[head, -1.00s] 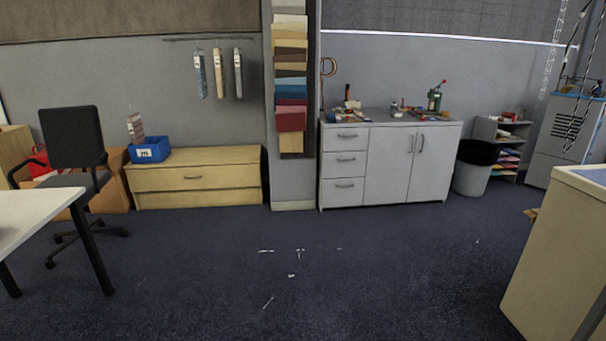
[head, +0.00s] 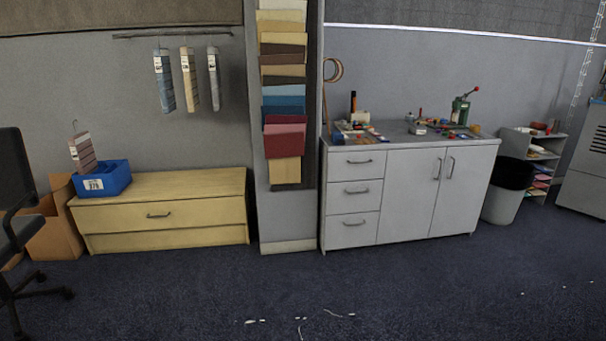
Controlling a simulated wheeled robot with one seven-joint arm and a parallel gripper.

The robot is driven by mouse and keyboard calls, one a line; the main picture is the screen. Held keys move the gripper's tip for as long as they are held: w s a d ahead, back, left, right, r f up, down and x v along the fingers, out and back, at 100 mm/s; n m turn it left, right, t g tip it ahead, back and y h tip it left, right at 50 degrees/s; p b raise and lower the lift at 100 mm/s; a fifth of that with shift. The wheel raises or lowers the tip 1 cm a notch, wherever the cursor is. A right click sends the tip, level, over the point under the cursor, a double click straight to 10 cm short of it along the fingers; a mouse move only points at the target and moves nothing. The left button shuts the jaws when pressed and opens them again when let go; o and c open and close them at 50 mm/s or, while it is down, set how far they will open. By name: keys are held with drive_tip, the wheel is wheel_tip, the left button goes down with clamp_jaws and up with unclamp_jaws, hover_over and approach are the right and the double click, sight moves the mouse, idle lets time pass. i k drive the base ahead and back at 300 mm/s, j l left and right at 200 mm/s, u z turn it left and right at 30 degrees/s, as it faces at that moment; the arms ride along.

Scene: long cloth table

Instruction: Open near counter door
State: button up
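A white counter (head: 340,235) stands against the back wall, right of centre. Three drawers are on its left side. Two doors fill its right side, a left door (head: 408,200) and a right door (head: 465,190). Both doors are shut. Their vertical handles (head: 437,169) and (head: 451,167) sit side by side near the top of the middle seam. The counter is some way off across the floor. My gripper is not in view.
Dark carpet (head: 400,290) lies clear before the counter, with small white scraps. A bin (head: 502,203) stands right of it. A wooden drawer chest (head: 200,215) and a black chair (head: 15,220) are at left. Tools and small items cover the countertop.

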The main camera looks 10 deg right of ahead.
sight(467, 170)
drive_tip(key=i+z, duration=0.1)
drive_tip(key=i, duration=0.55)
drive_tip(key=i+j+z, duration=0.15)
drive_tip(key=i, duration=0.45)
drive_tip(key=i+j+z, duration=0.1)
drive_tip(key=i, duration=0.55)
drive_tip(key=i+l+z, duration=0.25)
drive_tip(key=i+z, duration=0.25)
drive_tip(key=i, duration=0.4)
drive_tip(key=i+j+z, duration=0.1)
drive_tip(key=i+z, duration=0.35)
drive_tip(key=i, duration=0.5)
drive_tip(key=i+l, duration=0.1)
drive_tip(key=i, duration=0.3)
drive_tip(key=i+l+u, duration=0.1)
drive_tip(key=i, duration=0.25)
